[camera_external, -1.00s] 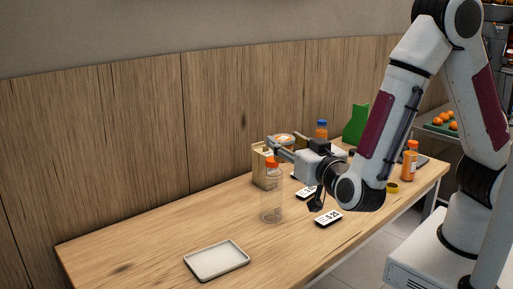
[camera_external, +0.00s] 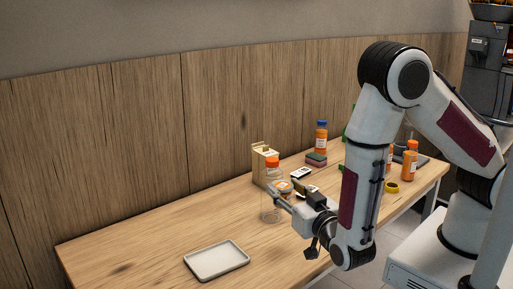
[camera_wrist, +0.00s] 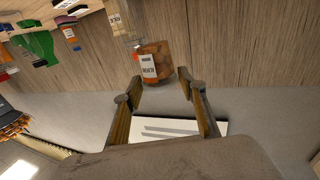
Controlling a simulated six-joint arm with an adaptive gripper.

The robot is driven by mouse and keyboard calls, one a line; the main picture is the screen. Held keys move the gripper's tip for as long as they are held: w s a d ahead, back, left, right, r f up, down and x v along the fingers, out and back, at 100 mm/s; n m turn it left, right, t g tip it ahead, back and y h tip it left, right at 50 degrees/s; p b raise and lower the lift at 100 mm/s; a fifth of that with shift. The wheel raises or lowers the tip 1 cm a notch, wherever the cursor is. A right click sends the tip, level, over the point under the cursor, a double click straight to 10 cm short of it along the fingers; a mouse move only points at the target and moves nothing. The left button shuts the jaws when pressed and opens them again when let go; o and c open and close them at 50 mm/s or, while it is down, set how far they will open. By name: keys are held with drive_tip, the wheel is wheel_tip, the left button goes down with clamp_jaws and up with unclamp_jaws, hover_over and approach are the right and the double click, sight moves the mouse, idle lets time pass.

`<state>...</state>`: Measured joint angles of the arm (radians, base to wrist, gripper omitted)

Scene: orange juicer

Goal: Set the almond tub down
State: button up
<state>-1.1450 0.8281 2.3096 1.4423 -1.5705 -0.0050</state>
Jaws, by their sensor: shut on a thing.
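The almond tub (camera_wrist: 154,66) is a small brown-orange tub with a white label, held between the fingertips in the wrist view. In the external view the tub (camera_external: 284,186) shows a pale lid with an orange mark, partly covered by my gripper (camera_external: 280,196). My gripper's two fingers (camera_wrist: 160,84) are shut on it. The tub appears just right of the clear bottle in the external view. I cannot tell whether it touches the table or that bottle.
A blue-capped bottle (camera_external: 321,137) and a sponge (camera_external: 316,160) are farther back.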

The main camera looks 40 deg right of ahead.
drive_tip(key=shift+f, duration=2.7)
drive_tip(key=shift+f, duration=2.9)
drive_tip(key=shift+f, duration=1.85)
drive_tip(key=shift+f, duration=0.2)
drive_tip(key=o, duration=1.1)
drive_tip(key=shift+s, duration=0.15)
